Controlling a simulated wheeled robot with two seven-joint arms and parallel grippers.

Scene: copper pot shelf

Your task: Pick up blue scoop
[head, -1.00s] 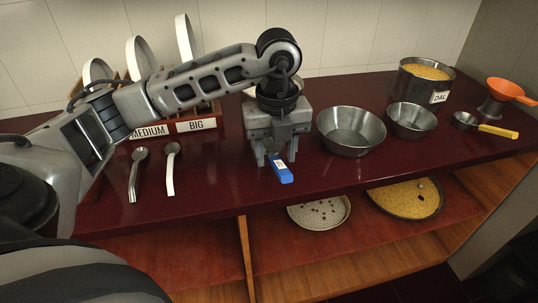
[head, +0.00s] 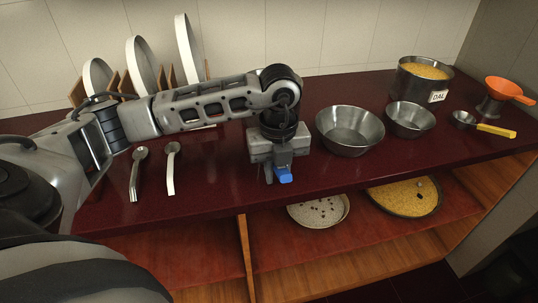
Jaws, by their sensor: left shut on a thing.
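The blue scoop (head: 284,175) shows only as its blue handle end, sticking out at the front of my left gripper (head: 277,172) in the head view. The gripper points down over the dark red counter near its front edge and is shut on the scoop's handle. The rest of the scoop is hidden behind the gripper. I cannot tell whether the scoop touches the counter. My right gripper is not in view.
Close on the right are a large steel bowl (head: 350,145) and a smaller bowl (head: 410,120). The counter (head: 215,185) is clear in front.

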